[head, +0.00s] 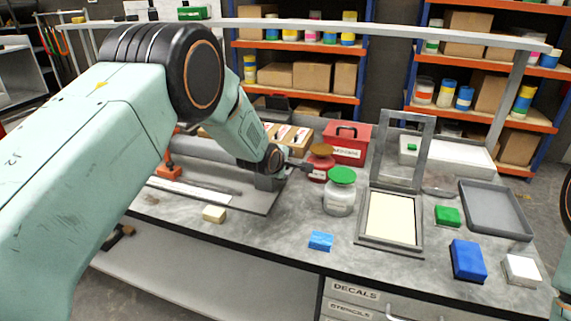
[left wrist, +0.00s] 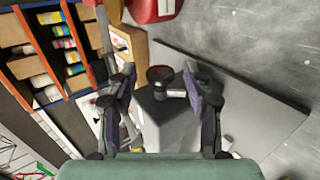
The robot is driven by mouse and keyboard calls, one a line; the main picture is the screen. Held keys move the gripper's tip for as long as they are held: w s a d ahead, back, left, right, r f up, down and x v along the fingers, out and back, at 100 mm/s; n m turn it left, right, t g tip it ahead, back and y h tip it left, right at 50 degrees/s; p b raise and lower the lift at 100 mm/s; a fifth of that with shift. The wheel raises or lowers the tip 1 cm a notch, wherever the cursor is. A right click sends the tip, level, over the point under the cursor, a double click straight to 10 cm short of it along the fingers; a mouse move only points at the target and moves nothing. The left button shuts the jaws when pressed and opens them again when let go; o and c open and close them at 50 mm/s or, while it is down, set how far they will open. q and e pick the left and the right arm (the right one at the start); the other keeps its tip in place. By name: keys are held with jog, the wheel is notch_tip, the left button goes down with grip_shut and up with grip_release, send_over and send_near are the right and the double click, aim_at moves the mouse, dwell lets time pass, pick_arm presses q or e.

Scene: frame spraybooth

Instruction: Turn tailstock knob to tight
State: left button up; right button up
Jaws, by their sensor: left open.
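The tailstock is a grey block (left wrist: 165,115) with a dark round knob (left wrist: 160,76) at its end in the left wrist view. A pale, short part (left wrist: 178,93) shows beside the knob. My left gripper (left wrist: 163,88) is open, with one finger on each side of the knob; I cannot tell whether either finger touches it. In the head view my left gripper (head: 290,163) is over the tailstock (head: 269,183) at the right end of the grey base plate (head: 248,205). The knob is hidden there behind the gripper. My right gripper is out of view.
A grey hinged frame (head: 360,236), blue block (head: 467,262) and grey tray (head: 528,232) occupy the bench's right side.

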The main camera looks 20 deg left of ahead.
pick_arm(q)
jog(key=v, duration=1.2)
jog(key=shift+w, duration=0.1)
